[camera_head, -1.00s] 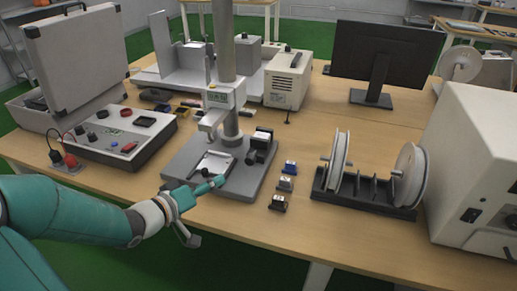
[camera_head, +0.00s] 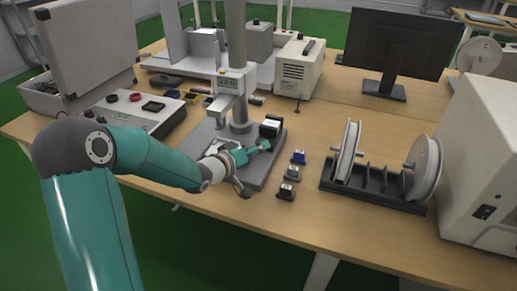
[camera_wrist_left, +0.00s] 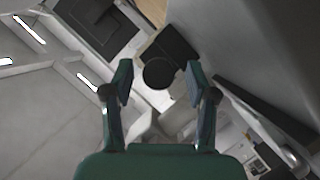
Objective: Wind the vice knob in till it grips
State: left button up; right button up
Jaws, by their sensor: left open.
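The small dark vice (camera_head: 271,127) stands on the right side of the grey test stand's base, with a pale piece at its top. In the left wrist view its dark block (camera_wrist_left: 172,43) lies ahead, with the round black knob (camera_wrist_left: 158,73) facing me. My left gripper (camera_head: 264,147) is at the near side of the vice; the knob is hidden in the head view. In the left wrist view my left gripper (camera_wrist_left: 158,82) is open, and the knob appears between its fingertips. I cannot tell how far ahead of the tips the knob is. My right gripper is out of view.
The stand's column (camera_head: 238,70) and force gauge head (camera_head: 232,82) rise just left of the vice. Several small blocks, one blue (camera_head: 298,157), lie to the right. A spool rack (camera_head: 372,188) stands further right. Bare table lies in front.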

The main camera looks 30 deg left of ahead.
pick_arm(q)
jog(key=shift+x, duration=0.75)
jog(key=shift+c, duration=0.3)
grip_shut()
